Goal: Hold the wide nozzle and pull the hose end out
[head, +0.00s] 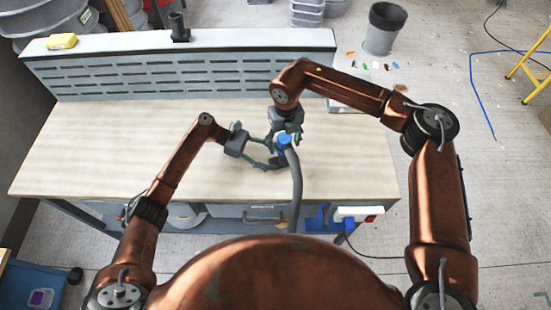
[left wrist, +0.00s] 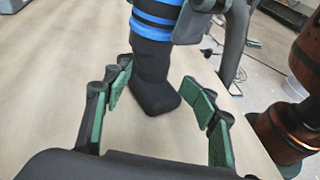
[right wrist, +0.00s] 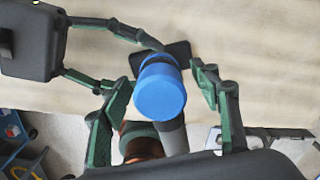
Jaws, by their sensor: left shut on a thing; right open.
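The wide nozzle (left wrist: 155,65) is black with blue bands and has a broad foot near the tabletop in the left wrist view. My left gripper (head: 270,154) is shut on it from the left. The hose end has a blue cuff (head: 284,140) above the nozzle, and it shows large in the right wrist view (right wrist: 160,92). The grey hose (head: 296,188) hangs from it over the bench's front edge. My right gripper (right wrist: 158,84) is open from above, its fingers on either side of the blue cuff. The joint between hose end and nozzle is partly hidden.
The workbench (head: 100,160) is clear to the left. A slotted back panel (head: 180,75) runs along its rear, with a yellow block (head: 61,41) and a black fitting (head: 178,27) on top. A white power box (head: 357,213) is at the front right. A grey bucket (head: 383,30) stands on the floor behind.

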